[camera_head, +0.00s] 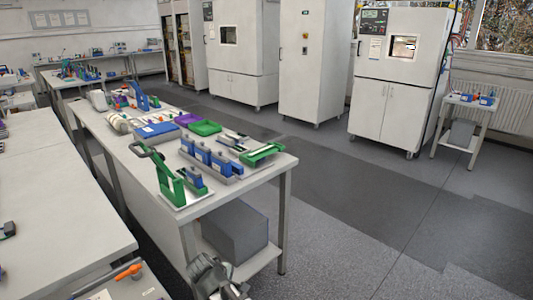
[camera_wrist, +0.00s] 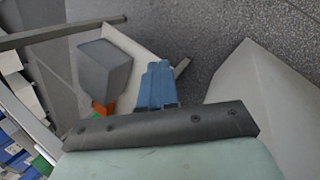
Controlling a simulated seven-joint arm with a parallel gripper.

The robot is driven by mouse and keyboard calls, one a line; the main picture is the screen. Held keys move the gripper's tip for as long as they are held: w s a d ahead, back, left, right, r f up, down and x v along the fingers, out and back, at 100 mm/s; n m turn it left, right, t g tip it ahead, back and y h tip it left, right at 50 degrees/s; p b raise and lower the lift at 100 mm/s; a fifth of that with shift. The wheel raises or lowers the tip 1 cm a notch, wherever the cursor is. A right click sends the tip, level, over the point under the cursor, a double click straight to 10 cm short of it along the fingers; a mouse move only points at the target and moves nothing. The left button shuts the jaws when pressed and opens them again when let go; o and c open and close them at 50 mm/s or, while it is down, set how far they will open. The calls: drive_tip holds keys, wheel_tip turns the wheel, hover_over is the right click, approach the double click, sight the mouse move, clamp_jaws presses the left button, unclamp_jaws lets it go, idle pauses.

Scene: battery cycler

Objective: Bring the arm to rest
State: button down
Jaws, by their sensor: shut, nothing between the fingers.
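My gripper (camera_wrist: 159,68) shows in the wrist view as blue fingers close together beyond a dark bar with screws. The fingers are shut with nothing between them. They point toward the floor and the lower part of a bench, and no object is seen touching them. In the head view, a grey metal part, apparently of my arm, shows at the bottom edge, in front of the near end of the long workbench (camera_head: 262,183). The rest of the arm is out of that view.
The workbench holds a green lever press (camera_head: 170,185), blue blocks in a grey tray (camera_head: 218,178) and a green tray (camera_head: 204,127). A grey box (camera_head: 236,236) sits on its lower shelf. White cabinets (camera_head: 395,75) stand behind.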

drive_tip(key=s+d+f+m+g+y, duration=0.1)
drive_tip(key=d+f+m+g, duration=0.1)
drive_tip(key=d+f+m, duration=0.5)
drive_tip(key=s+d+f+m+g+y, duration=0.1)
drive_tip(key=d+f+m, duration=0.2)
drive_tip(key=d, duration=0.9)
drive_tip(key=d+f+m+g+y, duration=0.1)
drive_tip(key=d+f+m+g, duration=0.1)
drive_tip(key=d+f+m, duration=0.55)
drive_tip(key=s+f+g, duration=0.2)
drive_tip(key=s+f, duration=0.4)
drive_tip(key=s, duration=0.4)
drive_tip(key=s+d+f+n+g, duration=0.1)
drive_tip(key=s+f+g, duration=0.1)
drive_tip(key=s+f, duration=0.4)
drive_tip(key=s+d+f+g, duration=0.1)
drive_tip(key=s+f, duration=0.5)
drive_tip(key=s, duration=0.8)
drive_tip(key=shift+s+f+n+g, duration=0.15)
drive_tip(key=shift+f+n+g, duration=0.15)
drive_tip(key=shift+g, duration=0.5)
drive_tip(key=shift+r, duration=0.1)
